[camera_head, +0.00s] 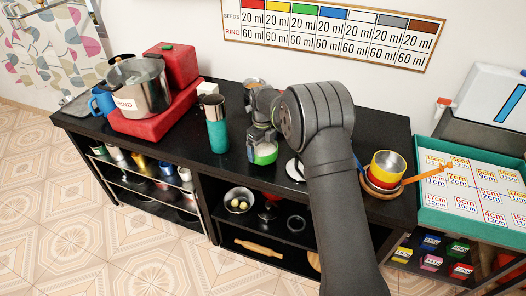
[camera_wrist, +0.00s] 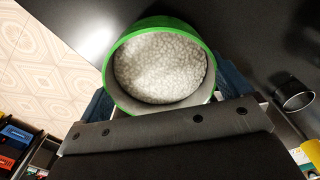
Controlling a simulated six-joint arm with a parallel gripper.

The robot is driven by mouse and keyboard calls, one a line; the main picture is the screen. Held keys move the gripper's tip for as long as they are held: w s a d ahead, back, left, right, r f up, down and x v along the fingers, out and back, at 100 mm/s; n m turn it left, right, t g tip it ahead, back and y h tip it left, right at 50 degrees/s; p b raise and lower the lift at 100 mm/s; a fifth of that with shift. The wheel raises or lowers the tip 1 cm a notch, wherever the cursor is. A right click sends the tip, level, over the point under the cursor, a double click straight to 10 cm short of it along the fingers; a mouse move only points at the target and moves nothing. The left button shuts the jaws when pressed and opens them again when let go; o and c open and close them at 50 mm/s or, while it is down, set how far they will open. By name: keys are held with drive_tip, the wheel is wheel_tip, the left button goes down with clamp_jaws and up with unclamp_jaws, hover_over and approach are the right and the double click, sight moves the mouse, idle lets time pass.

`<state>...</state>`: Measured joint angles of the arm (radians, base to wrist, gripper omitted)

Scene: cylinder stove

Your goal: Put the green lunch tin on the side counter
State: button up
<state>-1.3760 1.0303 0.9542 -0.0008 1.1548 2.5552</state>
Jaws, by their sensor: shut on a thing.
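The green lunch tin (camera_head: 264,154) is a round, open tin with a green rim, held at my gripper (camera_head: 262,140) above or on the black counter (camera_head: 180,133). In the wrist view the tin (camera_wrist: 116,52) shows its open top, with white grainy contents inside. The blue finger pads press against its two sides, so the gripper is shut on it. Its lower part is hidden in the wrist view. I cannot tell whether its base touches the counter. Which surface is the side counter is not clear from the pictures.
A teal flask (camera_head: 216,135) stands left of the tin. Further left, a steel pot (camera_head: 140,88) sits on a red base (camera_head: 150,123). Yellow and red bowls (camera_head: 386,164) stand right of my arm. A teal-edged surface with number cards (camera_head: 428,215) is at the far right.

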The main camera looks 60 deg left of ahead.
sight(263, 154)
drive_tip(key=shift+f, duration=1)
drive_tip(key=shift+f, duration=0.2)
drive_tip(key=o, duration=0.7)
wheel_tip(263, 154, up, 12)
drive_tip(key=shift+r, duration=0.2)
drive_tip(key=shift+f, duration=0.15)
wheel_tip(263, 154, down, 12)
drive_tip(key=shift+r, duration=1.8)
